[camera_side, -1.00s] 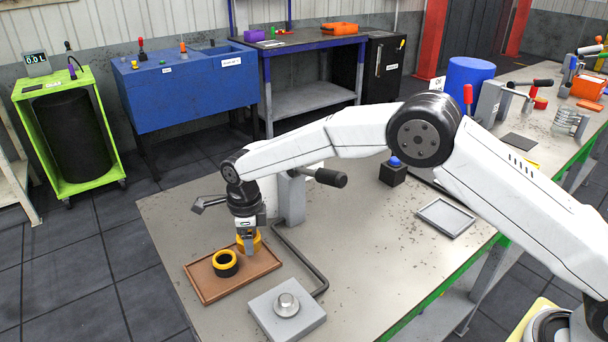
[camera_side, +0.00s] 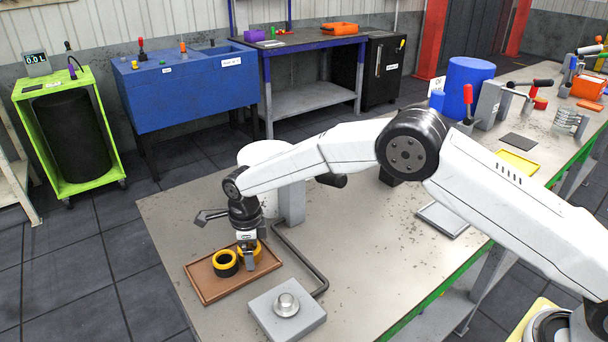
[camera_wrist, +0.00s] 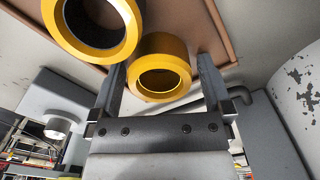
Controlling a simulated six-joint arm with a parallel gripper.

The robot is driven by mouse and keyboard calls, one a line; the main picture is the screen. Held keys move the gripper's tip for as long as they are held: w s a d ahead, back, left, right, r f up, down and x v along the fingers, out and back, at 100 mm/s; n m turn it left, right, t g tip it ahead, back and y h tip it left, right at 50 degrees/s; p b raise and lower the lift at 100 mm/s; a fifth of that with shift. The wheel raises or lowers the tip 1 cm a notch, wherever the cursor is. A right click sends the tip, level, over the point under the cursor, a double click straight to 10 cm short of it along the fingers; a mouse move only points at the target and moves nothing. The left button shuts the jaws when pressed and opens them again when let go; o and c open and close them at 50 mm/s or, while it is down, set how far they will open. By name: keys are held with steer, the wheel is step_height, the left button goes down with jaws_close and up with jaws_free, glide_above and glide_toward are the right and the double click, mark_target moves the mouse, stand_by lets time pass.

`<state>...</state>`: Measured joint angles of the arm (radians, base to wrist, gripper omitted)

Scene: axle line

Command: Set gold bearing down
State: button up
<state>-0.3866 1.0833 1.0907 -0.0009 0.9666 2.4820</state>
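A gold ring-shaped bearing (camera_wrist: 160,72) sits between the two fingers of my gripper (camera_wrist: 162,78) in the wrist view.
A grey block with a round metal stub (camera_side: 286,304) stands right of the tray. A bent dark rod (camera_side: 303,262) runs behind that block. A grey post (camera_side: 291,203) and a white cylinder (camera_side: 262,152) stand behind my wrist. The tray's front part is clear.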

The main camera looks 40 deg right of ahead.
steer(key=shift+r, duration=0.1)
step_height(320, 180, up, 12)
stand_by(0.9)
steer(key=shift+r, duration=0.1)
stand_by(0.4)
steer(key=d+r+n+t+y, duration=0.1)
steer(key=d+r+n+t, duration=0.4)
steer(key=d+r+n, duration=0.55)
steer(key=s+d+n+t, duration=0.4)
steer(key=s+d+n, duration=0.4)
steer(key=d+n, duration=0.2)
steer(key=s+d+f+n+g, duration=0.1)
steer(key=s+f+g, duration=0.2)
steer(key=s+f, duration=0.3)
steer(key=s+f+n+g+h, duration=0.1)
steer(key=s+f+n+g, duration=0.1)
steer(key=s+f, duration=0.5)
steer(key=s+g, duration=0.1)
steer(key=s, duration=0.4)
steer(key=shift+s+d, duration=0.4)
steer(key=shift+n, duration=0.25)
